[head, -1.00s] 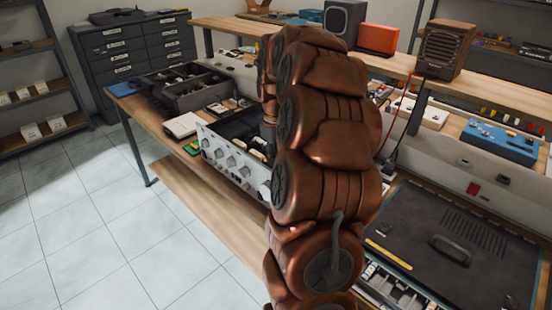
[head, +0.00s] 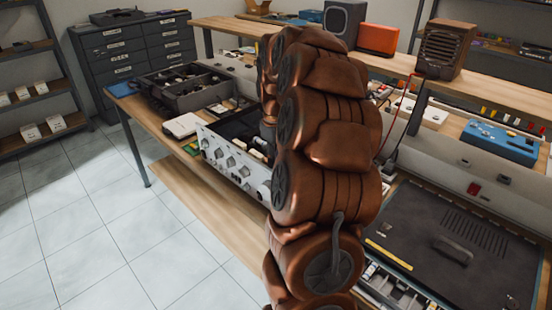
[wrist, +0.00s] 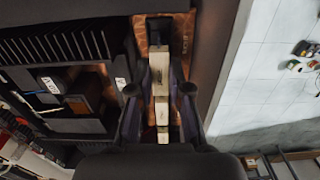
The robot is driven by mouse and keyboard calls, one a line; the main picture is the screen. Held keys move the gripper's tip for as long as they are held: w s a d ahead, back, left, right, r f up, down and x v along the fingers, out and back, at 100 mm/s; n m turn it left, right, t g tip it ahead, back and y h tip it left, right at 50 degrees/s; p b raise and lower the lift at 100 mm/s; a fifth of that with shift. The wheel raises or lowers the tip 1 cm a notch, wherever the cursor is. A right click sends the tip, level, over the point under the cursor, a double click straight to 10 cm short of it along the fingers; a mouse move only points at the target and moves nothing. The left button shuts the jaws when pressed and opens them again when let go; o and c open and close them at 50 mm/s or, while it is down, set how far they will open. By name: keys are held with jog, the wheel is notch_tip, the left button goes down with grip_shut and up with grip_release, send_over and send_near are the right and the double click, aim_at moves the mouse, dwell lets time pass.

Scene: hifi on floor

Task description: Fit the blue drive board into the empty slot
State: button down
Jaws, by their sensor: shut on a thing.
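My gripper (wrist: 160,92) is shut on a narrow piece seen edge-on in the wrist view. I take it to be the blue drive board (wrist: 161,75); pale blocks run along its edge, and its blue face is hidden. An orange-brown patterned surface (wrist: 153,34) shows beyond it. The open unit with a silver knobbed front (head: 228,160) stands on the bench in the head view. Its dark interior (wrist: 65,125) fills the left of the wrist view. My arm covers the gripper in the head view. I cannot make out the empty slot.
A small green board (head: 191,149) and a white box (head: 182,125) lie left of the unit. A dark divided tray (head: 187,88) stands behind them. A large black-lidded case (head: 445,240) is at right. Floor (head: 95,230) is free in front of the bench.

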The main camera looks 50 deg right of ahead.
jog(key=shift+f+b, duration=0.35)
jog(key=shift+f, duration=0.4)
dwell(0.8)
jog(key=c, duration=1)
grip_release()
jog(key=shift+r, duration=0.1)
notch_tip(320, 180, up, 12)
jog(key=shift+f, duration=0.1)
dwell(0.3)
